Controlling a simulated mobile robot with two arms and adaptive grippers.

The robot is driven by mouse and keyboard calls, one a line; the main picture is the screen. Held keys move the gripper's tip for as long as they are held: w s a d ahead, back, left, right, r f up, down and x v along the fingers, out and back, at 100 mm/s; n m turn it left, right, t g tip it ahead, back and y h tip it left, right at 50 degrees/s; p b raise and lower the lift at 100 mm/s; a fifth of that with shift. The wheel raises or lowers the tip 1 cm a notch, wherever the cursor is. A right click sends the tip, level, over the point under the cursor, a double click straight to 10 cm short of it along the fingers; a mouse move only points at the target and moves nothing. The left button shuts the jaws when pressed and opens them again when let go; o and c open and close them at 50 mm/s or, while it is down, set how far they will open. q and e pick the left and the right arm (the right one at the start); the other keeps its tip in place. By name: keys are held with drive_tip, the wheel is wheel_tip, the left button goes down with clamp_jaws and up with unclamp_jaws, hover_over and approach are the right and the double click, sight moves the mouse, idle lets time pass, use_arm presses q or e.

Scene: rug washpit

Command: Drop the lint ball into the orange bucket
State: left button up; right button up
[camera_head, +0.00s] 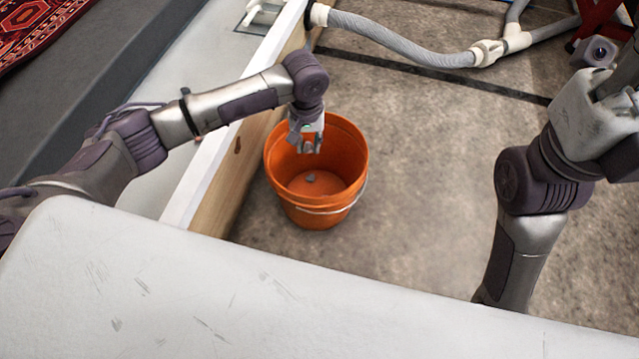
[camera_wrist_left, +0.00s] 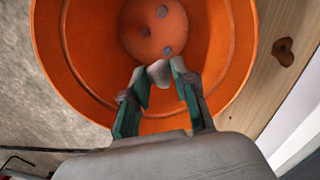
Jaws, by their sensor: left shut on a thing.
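The orange bucket (camera_head: 346,192) stands upright on the concrete floor beside the wooden side of a low wall. Its wire handle hangs down at the front. My left gripper (camera_head: 308,148) is over the bucket's opening, pointing down. In the left wrist view, its green-sided fingers (camera_wrist_left: 160,74) are shut on a pale grey lint ball (camera_wrist_left: 158,72), with the orange bucket (camera_wrist_left: 80,70) below it.
A white-topped wooden wall (camera_head: 215,150) runs along the bucket's left side. A grey hose (camera_head: 400,45) lies on the floor behind. A scratched white surface (camera_head: 250,290) fills the foreground. A red patterned rug (camera_head: 35,25) is at the top left. Floor right of the bucket is clear.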

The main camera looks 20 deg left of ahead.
use_arm(q)
drive_tip(key=shift+f, duration=0.1)
drive_tip(key=o, duration=0.8)
wheel_tip(320, 180, up, 12)
idle(0.4)
idle(0.3)
